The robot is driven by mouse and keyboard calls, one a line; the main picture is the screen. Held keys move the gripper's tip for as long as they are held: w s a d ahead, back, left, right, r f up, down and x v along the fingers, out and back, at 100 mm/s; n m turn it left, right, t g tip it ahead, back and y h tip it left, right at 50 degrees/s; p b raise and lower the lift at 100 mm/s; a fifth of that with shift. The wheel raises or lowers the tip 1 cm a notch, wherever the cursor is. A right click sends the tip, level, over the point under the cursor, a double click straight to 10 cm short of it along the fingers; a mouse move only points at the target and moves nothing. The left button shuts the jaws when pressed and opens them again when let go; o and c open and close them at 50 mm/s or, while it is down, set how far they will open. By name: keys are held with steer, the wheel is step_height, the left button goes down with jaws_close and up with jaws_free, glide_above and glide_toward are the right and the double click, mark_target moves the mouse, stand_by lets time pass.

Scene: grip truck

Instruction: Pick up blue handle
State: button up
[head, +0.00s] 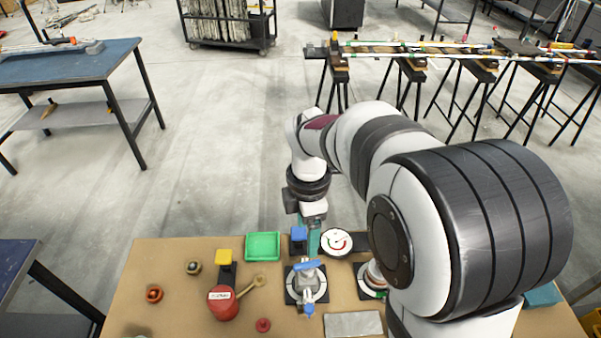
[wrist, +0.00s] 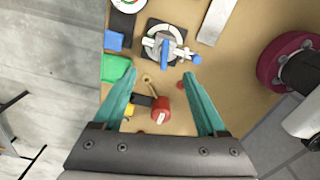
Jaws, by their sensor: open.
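The blue handle (head: 307,266) sits across the top of a grey metal valve (head: 310,282) on a dark square base, on the brown table. In the wrist view, the blue handle (wrist: 165,52) lies beyond my fingertips, near the top middle. A small blue knob (wrist: 197,60) sticks out of the valve's side. My gripper (wrist: 159,74) is open, with its teal fingers wide apart and nothing between them touching. In the head view, my gripper (head: 313,240) is behind the valve and partly hidden by its own wrist.
A green tray (head: 262,246), a blue block (head: 299,233) and a round gauge (head: 336,242) stand near the valve. A red round object (head: 222,303) and a brass piece (head: 257,283) lie to its left. A grey plate (head: 353,324) lies in front.

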mark_target(310, 262)
steer(key=f, duration=1.1)
steer(key=shift+s+d+f, duration=0.1)
steer(key=shift+s+d, duration=0.25)
steer(key=shift+s, duration=0.05)
jaws_close()
